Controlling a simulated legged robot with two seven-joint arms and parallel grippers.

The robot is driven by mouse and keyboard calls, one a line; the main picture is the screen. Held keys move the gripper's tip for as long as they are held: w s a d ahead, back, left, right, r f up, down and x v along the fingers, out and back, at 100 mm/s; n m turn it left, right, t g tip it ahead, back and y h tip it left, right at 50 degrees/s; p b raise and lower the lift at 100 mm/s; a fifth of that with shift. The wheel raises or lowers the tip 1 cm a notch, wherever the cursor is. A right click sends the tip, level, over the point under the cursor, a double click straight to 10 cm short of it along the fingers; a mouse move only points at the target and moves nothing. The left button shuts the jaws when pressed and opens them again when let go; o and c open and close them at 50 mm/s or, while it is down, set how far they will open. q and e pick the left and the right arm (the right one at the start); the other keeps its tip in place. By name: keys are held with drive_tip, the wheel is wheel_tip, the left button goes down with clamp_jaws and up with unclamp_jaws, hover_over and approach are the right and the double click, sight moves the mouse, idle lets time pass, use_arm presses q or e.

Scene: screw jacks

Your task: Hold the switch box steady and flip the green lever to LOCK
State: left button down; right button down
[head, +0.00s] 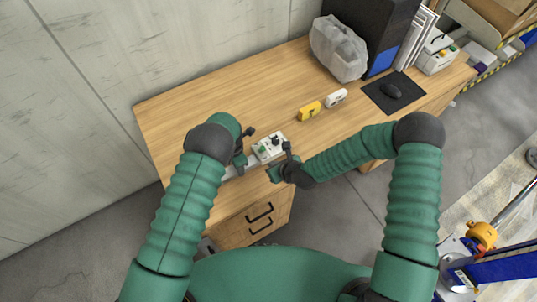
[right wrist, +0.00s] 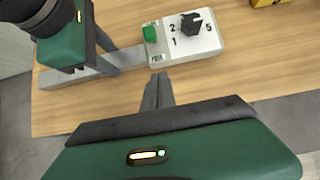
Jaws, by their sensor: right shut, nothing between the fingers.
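The white switch box (head: 266,151) sits near the desk's front edge between my grippers. In the right wrist view the box (right wrist: 208,45) carries a green lever (right wrist: 150,34) at its left end and a black knob (right wrist: 191,24) near marks 1, 2 and 5. No LOCK mark is readable. A grey bar (right wrist: 88,72) extends left from the box. My right gripper (right wrist: 157,78) is shut and empty, its fingertips just off the box's near edge, below the lever. My left gripper (head: 244,152) is at the box's left, over the bar; whether its fingers grip is unclear.
On the wooden desk (head: 190,110), a yellow block (head: 309,111) and a white block (head: 337,97) lie behind the box. The desk's left part is clear.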

sight(264, 149)
drive_tip(key=w, duration=0.1)
drive_tip(key=w+a+r, duration=0.1)
drive_tip(key=w+a, duration=0.1)
drive_tip(key=shift+w+r, duration=0.1)
drive_tip(key=shift+r, duration=0.2)
drive_tip(key=shift+w+r, duration=0.15)
drive_tip(key=shift+w+a+r, duration=0.35)
drive_tip(key=shift+w+r, duration=0.25)
drive_tip(key=shift+w, duration=0.1)
drive_tip(key=shift+w+a+r, duration=0.4)
drive_tip(key=shift+w+a, duration=0.05)
drive_tip(key=shift+w, duration=0.25)
drive_tip(key=shift+r, duration=0.1)
drive_tip(key=shift+s+r, duration=0.1)
drive_tip(key=shift+r, duration=0.55)
